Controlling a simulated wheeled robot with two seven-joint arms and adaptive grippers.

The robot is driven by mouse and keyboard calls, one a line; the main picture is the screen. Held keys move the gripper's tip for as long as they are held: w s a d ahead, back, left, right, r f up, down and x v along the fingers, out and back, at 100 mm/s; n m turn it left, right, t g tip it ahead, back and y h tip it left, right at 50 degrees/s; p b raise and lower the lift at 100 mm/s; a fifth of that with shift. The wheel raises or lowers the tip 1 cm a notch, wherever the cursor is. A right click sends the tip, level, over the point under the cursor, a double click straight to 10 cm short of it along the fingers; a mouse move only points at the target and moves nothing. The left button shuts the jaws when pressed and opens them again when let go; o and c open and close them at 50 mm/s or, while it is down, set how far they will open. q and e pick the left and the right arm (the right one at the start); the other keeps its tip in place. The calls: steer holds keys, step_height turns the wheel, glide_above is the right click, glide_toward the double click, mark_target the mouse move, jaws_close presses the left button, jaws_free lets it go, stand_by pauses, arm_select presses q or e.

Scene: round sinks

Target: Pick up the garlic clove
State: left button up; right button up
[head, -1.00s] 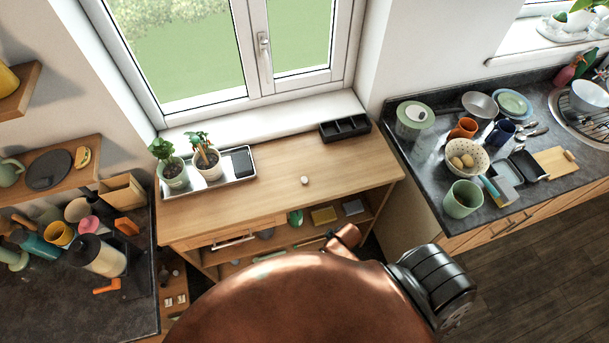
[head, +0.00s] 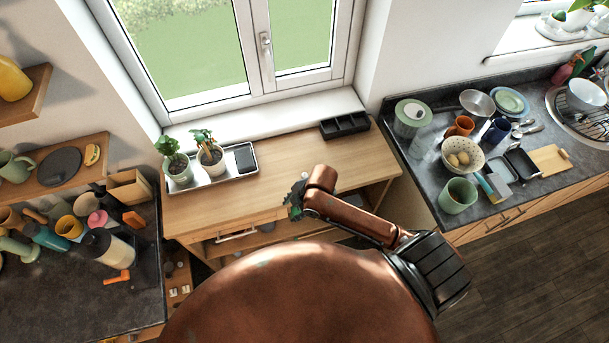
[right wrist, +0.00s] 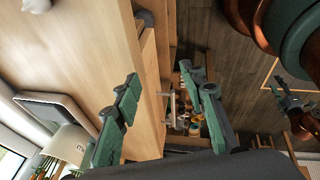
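The garlic clove (head: 304,175) is a small pale lump on the wooden tabletop (head: 270,165), mostly hidden beside my right wrist in the head view. A pale lump (right wrist: 36,5) at the top left edge of the right wrist view looks like it. My right gripper (head: 293,200) is over the table's front edge, nearer to me than the clove. In the right wrist view its green fingers (right wrist: 160,82) are apart with nothing between them. What seems to be my left gripper (right wrist: 290,100) shows small and dark at the right of that view, away from the table.
A tray (head: 225,178) with two potted plants stands on the table's left, and a black divided box (head: 345,127) at the back right. The tabletop between them is clear. Cluttered counters flank the table, and an open shelf lies below it.

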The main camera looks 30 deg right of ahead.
mark_target(305, 173)
steer(key=w+n, duration=0.1)
steer(key=n, duration=0.1)
steer(key=w+d+r+n+g, duration=0.1)
steer(key=w+n, duration=0.1)
steer(key=w+n+h, duration=0.1)
steer(key=n, duration=0.2)
steer(key=shift+w+d+r, duration=0.15)
steer(key=shift+w+d, duration=0.2)
steer(key=shift+w, duration=0.05)
steer(key=w+d+r+n, duration=0.1)
steer(key=d+n, duration=0.1)
steer(key=d, duration=0.1)
steer(key=w+d+r+n+g+h, duration=0.1)
steer(key=w+d+r+n, duration=0.1)
steer(key=d, duration=0.1)
steer(key=w+d+r+n, duration=0.2)
steer(key=d, duration=0.1)
steer(key=shift+w+d+r+g+h, duration=0.1)
steer(key=shift+w+g+h, duration=0.1)
steer(key=shift+g+h, duration=0.2)
steer(key=shift+d, duration=0.25)
steer(key=f, duration=0.2)
steer(key=f+p, duration=0.1)
steer(key=f, duration=0.4)
steer(key=shift+w+d+f+p, duration=0.1)
steer(key=shift+w+f+p, duration=0.15)
steer(key=shift+p, duration=0.05)
steer(key=c, duration=0.8)
